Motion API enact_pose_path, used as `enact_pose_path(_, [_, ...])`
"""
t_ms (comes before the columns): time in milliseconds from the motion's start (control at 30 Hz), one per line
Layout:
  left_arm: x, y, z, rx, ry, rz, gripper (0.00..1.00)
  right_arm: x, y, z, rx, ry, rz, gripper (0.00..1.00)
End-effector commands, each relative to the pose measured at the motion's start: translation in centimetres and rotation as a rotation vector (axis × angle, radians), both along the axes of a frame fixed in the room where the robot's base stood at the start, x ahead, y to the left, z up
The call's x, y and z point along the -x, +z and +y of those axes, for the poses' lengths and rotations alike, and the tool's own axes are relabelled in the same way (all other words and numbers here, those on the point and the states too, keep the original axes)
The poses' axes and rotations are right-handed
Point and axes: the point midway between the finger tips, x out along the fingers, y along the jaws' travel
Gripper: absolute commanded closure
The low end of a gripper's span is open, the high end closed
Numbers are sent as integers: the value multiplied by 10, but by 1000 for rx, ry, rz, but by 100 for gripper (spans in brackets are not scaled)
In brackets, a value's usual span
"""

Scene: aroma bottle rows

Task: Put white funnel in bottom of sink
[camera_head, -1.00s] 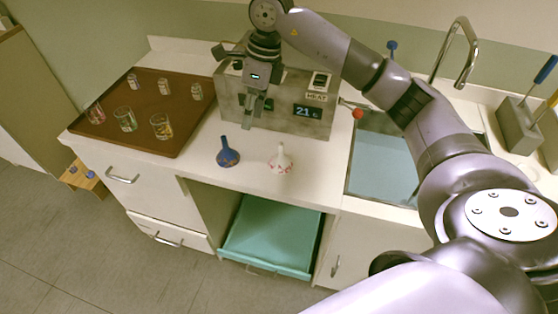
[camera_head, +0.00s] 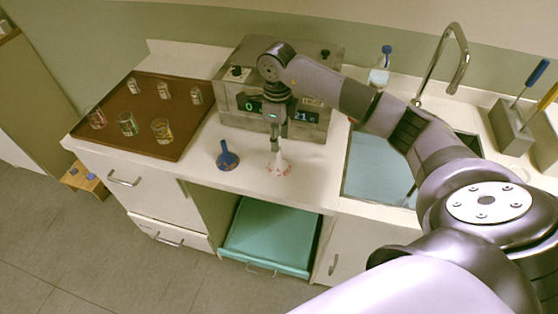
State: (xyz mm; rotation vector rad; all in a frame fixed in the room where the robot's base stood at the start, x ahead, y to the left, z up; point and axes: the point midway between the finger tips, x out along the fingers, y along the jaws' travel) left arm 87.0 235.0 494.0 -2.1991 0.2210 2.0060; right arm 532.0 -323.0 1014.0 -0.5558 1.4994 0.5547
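The white funnel (camera_head: 279,164) stands spout up on the counter, wide end down, with reddish marks near its rim. My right gripper (camera_head: 276,144) is directly above it, pointing down, with its fingers at the funnel's spout. The fingers look close together, but whether they grip the spout cannot be made out. The sink (camera_head: 376,172) is a light blue basin to the right, partly hidden by my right arm. My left gripper is not in view.
A blue funnel (camera_head: 227,158) stands just left of the white one. A grey heater box (camera_head: 240,112) is behind. A brown tray (camera_head: 150,88) with several glasses lies left. A tall faucet (camera_head: 462,62), a bottle (camera_head: 379,72) and a tool block (camera_head: 508,128) stand around the sink.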

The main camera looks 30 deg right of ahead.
Motion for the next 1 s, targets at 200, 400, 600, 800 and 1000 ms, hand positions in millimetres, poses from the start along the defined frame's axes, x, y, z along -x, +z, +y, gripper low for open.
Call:
enact_pose_path(200, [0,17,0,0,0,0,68,4,-17,-1,0,0,6,64])
enact_pose_path(400, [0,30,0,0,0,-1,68,4,-46,-1,-2,0,3,64])
enact_pose_path(600, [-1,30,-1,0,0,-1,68,4,-55,-2,-1,0,1,64])
enact_pose_path(800, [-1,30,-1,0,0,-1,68,4,-55,-2,0,1,0,69])
enact_pose_path(1000, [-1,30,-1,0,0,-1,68,4,-54,-2,-1,0,-1,83])
